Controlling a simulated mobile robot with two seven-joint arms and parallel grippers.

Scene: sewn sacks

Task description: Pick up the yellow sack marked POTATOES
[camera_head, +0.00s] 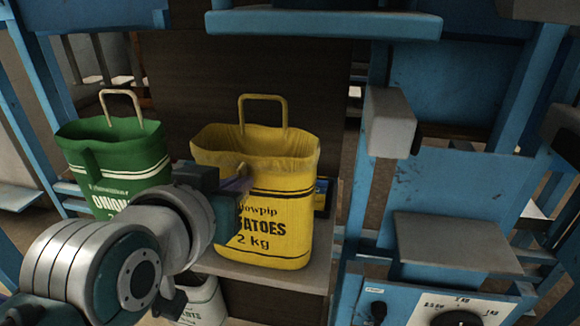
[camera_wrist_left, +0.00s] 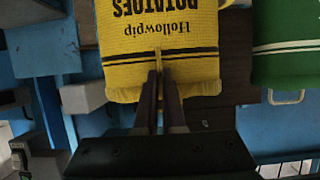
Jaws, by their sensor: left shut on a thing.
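The yellow sack marked POTATOES (camera_head: 275,195) stands upright on a shelf in the head view, its top open and one handle loop raised at the back. It also shows upside down in the left wrist view (camera_wrist_left: 185,60). My left gripper (camera_head: 240,182) is at the sack's front upper left. In the left wrist view the fingers (camera_wrist_left: 160,75) are close together on a thin yellow strip, which looks like the sack's front handle. The gripper and arm hide part of the sack's lettering. My right gripper is not in view.
A green sack marked ONION (camera_head: 115,160) stands just left of the yellow one. A white sack (camera_head: 205,303) is below the shelf (camera_head: 262,272). A blue frame with a scale dial (camera_head: 460,312) stands at the right. A blue beam (camera_head: 325,24) crosses above.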

